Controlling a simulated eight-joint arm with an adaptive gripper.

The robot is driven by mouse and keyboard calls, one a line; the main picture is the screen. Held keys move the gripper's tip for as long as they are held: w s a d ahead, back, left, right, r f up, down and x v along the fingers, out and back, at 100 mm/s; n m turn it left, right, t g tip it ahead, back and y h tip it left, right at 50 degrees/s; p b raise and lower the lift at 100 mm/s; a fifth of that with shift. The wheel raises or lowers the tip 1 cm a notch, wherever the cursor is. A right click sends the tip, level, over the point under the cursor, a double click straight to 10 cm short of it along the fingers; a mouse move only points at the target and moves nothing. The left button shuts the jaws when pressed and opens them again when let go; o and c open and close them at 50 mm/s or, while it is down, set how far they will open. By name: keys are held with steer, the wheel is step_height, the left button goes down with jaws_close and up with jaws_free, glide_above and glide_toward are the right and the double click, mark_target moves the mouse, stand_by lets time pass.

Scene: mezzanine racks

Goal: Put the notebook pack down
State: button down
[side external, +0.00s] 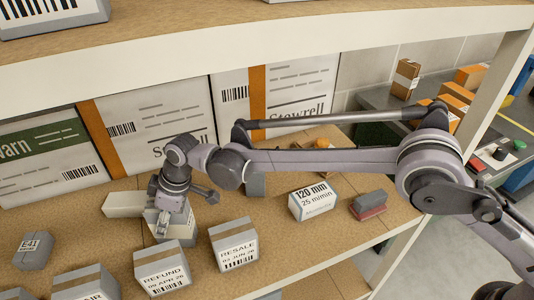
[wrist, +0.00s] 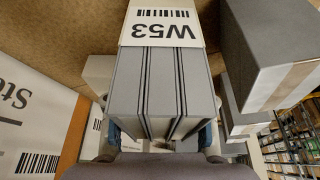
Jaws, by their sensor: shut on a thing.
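The notebook pack (wrist: 165,85) is several grey notebooks with dark edges, bound by a white band marked W53, upside down in the wrist view. My gripper (wrist: 162,132) is shut on it, with a finger at each side. In the side external view my gripper (side external: 172,198) points down over the wooden shelf (side external: 255,210), left of the middle. The pack (side external: 166,222) shows below it, partly hidden by the gripper. I cannot tell whether the pack touches the shelf.
Boxes marked REFUND (side external: 162,270) and RESALE (side external: 234,245) stand close in front. A pale block (side external: 122,205) lies just left of my gripper. Large Stowrell cartons (side external: 150,130) line the back. A 120 mm box (side external: 312,201) stands right; shelf between it and RESALE is bare.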

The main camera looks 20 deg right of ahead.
steer(key=shift+f, duration=0.1)
steer(key=c, duration=0.7)
jaws_free()
steer(key=shift+o, duration=0.2)
steer(key=v, duration=1.2)
steer(key=shift+d, duration=0.1)
